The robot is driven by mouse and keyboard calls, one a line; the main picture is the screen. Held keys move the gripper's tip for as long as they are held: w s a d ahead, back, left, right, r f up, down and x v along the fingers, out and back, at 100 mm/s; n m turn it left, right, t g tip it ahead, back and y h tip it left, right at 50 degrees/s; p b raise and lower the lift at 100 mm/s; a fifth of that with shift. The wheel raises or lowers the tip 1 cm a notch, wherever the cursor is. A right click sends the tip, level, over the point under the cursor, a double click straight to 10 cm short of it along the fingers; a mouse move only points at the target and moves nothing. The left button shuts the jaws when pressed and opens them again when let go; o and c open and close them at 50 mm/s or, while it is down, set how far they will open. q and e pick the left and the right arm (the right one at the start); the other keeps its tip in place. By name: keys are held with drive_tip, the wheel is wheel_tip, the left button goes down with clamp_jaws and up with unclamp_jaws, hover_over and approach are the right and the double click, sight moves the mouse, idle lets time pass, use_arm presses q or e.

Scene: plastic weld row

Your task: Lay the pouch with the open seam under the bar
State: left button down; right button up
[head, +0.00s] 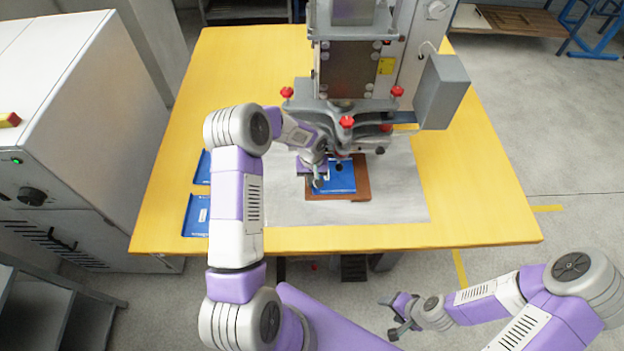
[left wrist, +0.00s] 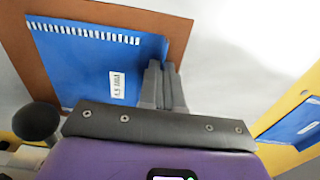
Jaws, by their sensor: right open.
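A blue pouch (head: 340,177) lies on the brown board (head: 362,187) below the front of the grey press. In the left wrist view the pouch (left wrist: 75,70) shows a row of white strokes along one edge and a small white label. My left gripper (head: 319,182) is at the pouch's near left part in the head view. In the left wrist view its two fingers (left wrist: 163,85) are close together at the pouch's edge, and they look shut on it. The bar is hidden under the press head. My right gripper (head: 395,317) is open and empty, off the table's front edge.
Two more blue pouches (head: 196,214) lie at the table's left. The press (head: 347,85) has red knobs and a grey box (head: 443,92) jutting right. A white cabinet (head: 70,120) stands left. The yellow table (head: 470,180) is clear at right.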

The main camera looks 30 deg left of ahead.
use_arm(q)
drive_tip(key=c, duration=1.2)
unclamp_jaws()
drive_tip(key=shift+c, duration=0.2)
drive_tip(key=shift+r, duration=0.1)
drive_tip(key=shift+r+p, duration=0.85)
drive_tip(key=shift+r, duration=0.7)
drive_tip(key=shift+s+d+r+b, duration=0.25)
drive_tip(key=shift+s+d, duration=0.45)
drive_tip(key=shift+s, duration=0.45)
drive_tip(key=shift+s+d+r+b, duration=0.1)
drive_tip(key=shift+s+d+b, duration=0.2)
drive_tip(key=shift+s+d, duration=0.65)
drive_tip(key=shift+s+d+r+b, duration=0.25)
drive_tip(key=shift+s+d, duration=0.2)
drive_tip(key=shift+s, duration=0.9)
drive_tip(key=shift+f, duration=0.1)
